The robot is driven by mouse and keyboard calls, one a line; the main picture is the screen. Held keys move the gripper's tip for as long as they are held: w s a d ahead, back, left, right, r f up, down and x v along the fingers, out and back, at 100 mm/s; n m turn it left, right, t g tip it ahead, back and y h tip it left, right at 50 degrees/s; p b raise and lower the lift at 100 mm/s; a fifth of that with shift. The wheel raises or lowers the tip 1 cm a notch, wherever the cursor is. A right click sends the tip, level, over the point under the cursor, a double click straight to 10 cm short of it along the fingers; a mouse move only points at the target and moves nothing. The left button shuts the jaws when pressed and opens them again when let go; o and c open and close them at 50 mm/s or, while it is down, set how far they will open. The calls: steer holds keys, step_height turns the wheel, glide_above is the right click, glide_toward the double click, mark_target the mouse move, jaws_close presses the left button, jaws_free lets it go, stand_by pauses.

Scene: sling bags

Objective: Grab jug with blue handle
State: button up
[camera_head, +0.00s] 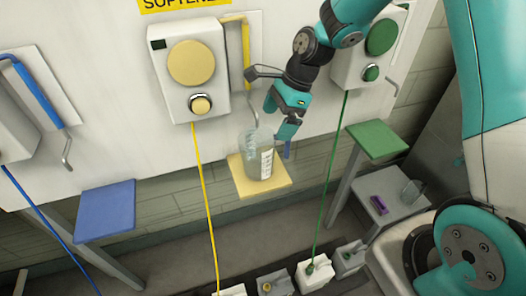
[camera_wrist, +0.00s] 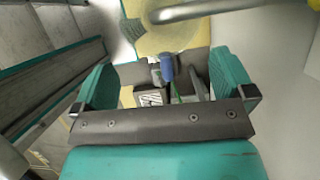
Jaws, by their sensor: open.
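A clear jug (camera_head: 256,158) with scale marks stands upright on a small yellow shelf (camera_head: 266,190) in the head view. Its blue handle (camera_head: 288,149) shows at the jug's right side. My gripper (camera_head: 280,117) is open and empty, above and to the right of the jug, close to the handle. In the wrist view, the blue handle (camera_wrist: 167,67) appears between the two teal fingers of my gripper (camera_wrist: 166,75), with no visible contact. The jug's clear body is hard to make out there against the yellow shelf (camera_wrist: 185,37).
A curved metal spout (camera_head: 254,108) hangs over the jug, and also shows in the wrist view (camera_wrist: 190,11). A yellow-dial dispenser (camera_head: 190,90) is on the wall behind. A blue shelf (camera_head: 105,210) is left, a green shelf (camera_head: 378,140) right. A yellow hose (camera_head: 203,200) hangs left of the jug.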

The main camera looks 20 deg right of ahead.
mark_target(267, 135)
steer(key=shift+p+x, duration=1.25)
steer(key=shift+x, duration=1.75)
steer(key=shift+w+a+r, duration=0.1)
steer(key=shift+a+r, duration=0.05)
steer(key=shift+a, duration=0.05)
steer(key=c, duration=0.9)
steer(key=shift+r, duration=0.15)
